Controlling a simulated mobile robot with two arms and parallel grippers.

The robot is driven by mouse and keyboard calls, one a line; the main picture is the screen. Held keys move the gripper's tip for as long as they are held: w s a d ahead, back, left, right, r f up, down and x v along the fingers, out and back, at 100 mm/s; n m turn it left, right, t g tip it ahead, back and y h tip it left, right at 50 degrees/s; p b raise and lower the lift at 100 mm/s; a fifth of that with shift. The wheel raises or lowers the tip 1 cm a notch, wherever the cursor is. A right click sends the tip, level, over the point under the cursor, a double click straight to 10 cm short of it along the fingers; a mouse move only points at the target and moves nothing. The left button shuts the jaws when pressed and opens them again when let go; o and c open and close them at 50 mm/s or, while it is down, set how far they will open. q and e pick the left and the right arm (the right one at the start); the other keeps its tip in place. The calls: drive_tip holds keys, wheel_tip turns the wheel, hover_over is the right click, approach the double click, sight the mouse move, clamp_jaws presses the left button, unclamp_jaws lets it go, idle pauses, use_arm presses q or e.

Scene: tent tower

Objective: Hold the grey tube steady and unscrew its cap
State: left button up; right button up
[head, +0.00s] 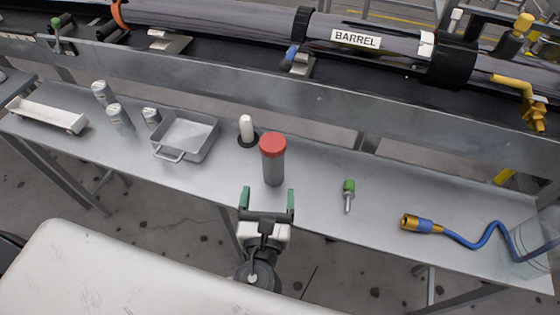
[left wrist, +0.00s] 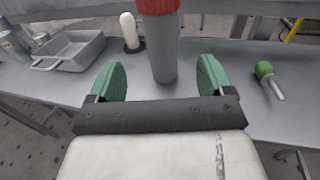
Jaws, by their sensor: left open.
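The grey tube (head: 273,168) stands upright on the metal bench, with its red cap (head: 272,144) on top. My left gripper (head: 267,200) is open and empty, in front of the tube on the near side. In the left wrist view the tube (left wrist: 164,55) stands beyond and between the two green fingers (left wrist: 160,82), apart from both. The lower part of the red cap (left wrist: 158,6) shows at that view's top edge; the rest is cut off. My right gripper is in neither view.
Left of the tube are a white cylinder on a black base (head: 246,128), a grey tray (head: 187,138) and several grey canisters (head: 118,116). Right are a green-handled tool (head: 348,190) and a blue hose (head: 465,240).

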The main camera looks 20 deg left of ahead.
sight(272, 165)
use_arm(q)
drive_tip(key=x, duration=1)
drive_tip(key=shift+w+d+r, duration=0.1)
drive_tip(key=shift+r, duration=0.05)
drive_tip(key=c, duration=1.1)
